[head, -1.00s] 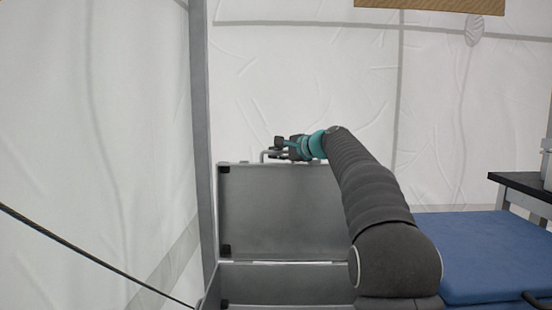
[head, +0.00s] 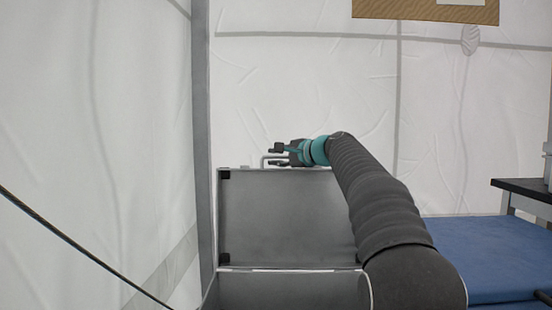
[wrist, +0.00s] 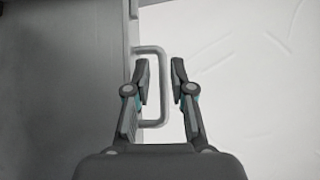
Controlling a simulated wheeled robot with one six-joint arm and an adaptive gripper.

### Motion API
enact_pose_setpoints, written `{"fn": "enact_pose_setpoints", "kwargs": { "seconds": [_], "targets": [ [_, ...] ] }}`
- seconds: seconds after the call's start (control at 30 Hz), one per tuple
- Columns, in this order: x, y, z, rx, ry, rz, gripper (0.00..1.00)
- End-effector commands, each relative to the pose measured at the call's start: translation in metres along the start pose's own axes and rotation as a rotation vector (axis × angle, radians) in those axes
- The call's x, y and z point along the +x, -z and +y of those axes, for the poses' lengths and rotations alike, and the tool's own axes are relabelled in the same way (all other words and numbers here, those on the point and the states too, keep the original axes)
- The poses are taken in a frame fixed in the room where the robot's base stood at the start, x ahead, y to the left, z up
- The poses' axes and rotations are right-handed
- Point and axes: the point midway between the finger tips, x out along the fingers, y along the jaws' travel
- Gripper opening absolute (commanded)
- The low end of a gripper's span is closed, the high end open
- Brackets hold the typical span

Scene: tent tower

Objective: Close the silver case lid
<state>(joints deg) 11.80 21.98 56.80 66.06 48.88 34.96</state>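The silver case (head: 290,290) stands open at the lower middle of the head view. Its lid (head: 285,215) is raised upright at the back, its grey inner face toward me. A handle (head: 264,160) is on the lid's top edge. My gripper (head: 277,155) is at that edge, beside the handle. In the wrist view the lid (wrist: 65,90) fills the left side and the handle (wrist: 150,49) sticks out to the right. My gripper (wrist: 161,68) is open, and the handle's outer bar shows between its fingers. Whether either finger touches it, I cannot tell. My arm hides the case's right side.
White tent walls (head: 300,90) stand behind and to the left, with a grey pole (head: 201,150) close to the case's left side. A blue cot (head: 490,260) and a dark-topped table (head: 522,187) are at the right. A dark cable (head: 75,240) crosses the lower left.

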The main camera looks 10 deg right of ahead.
Motion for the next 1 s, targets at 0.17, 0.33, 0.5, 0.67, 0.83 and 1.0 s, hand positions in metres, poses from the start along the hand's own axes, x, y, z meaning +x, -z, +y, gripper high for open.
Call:
{"fn": "enact_pose_setpoints", "kwargs": {
  "seconds": [0.17, 0.33, 0.5, 0.67, 0.83, 1.0],
  "targets": [
    [-0.002, 0.0, 0.0, 0.0, 0.0, 0.001, 0.23],
    [-0.019, 0.001, -0.001, 0.0, 0.001, 0.003, 0.23],
    [-0.051, 0.001, -0.001, -0.001, 0.002, 0.004, 0.23],
    [-0.083, 0.001, -0.001, -0.001, 0.001, 0.004, 0.23],
    [-0.107, 0.001, -0.001, 0.001, 0.001, 0.003, 0.23],
    [-0.118, 0.001, 0.0, 0.0, 0.0, 0.001, 0.23]
  ]
}}
